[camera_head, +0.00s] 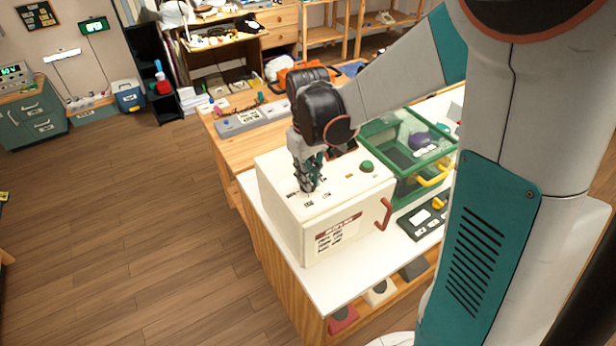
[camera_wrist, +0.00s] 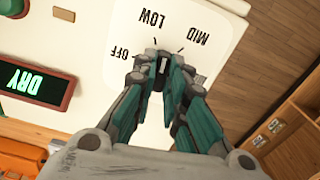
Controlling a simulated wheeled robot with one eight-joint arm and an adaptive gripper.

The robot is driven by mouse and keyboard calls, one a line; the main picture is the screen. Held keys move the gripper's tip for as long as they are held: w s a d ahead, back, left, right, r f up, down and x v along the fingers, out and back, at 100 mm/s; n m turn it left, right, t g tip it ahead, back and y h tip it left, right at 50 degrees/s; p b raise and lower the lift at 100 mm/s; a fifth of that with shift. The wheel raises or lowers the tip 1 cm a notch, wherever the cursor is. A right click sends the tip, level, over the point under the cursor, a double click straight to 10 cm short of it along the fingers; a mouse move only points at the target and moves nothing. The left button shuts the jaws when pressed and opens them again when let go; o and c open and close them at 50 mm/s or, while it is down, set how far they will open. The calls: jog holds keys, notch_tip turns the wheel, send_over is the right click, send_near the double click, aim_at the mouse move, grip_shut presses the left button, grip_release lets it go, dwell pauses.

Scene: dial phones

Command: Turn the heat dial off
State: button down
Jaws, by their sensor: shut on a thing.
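The heat dial (camera_wrist: 163,66) sits on a white panel in the wrist view, with the labels OFF, LOW and MID around it. My gripper (camera_wrist: 162,72) is shut on the dial, with its fingertips on both sides of it. The fingers cover much of the dial, and a light mark shows on it between the tips. In the head view my gripper (camera_head: 309,187) points down onto the top of the cream box (camera_head: 285,222). The dial itself is hidden there by the fingers.
A dark display reading DRY (camera_wrist: 33,83) is beside the dial. The box has a green button (camera_head: 366,166) on top and a red handle (camera_head: 385,214) on its side. A green-framed clear case (camera_head: 437,158) stands close behind. Open wooden floor lies to the left.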

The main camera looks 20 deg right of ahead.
jog(key=n, duration=0.4)
jog(key=shift+n, duration=0.3)
jog(key=n+b, duration=0.1)
jog(key=n, duration=0.2)
jog(key=shift+n, duration=0.4)
jog(key=n, duration=0.4)
jog(key=shift+n, duration=2.1)
jog(key=c, duration=1.6)
grip_release()
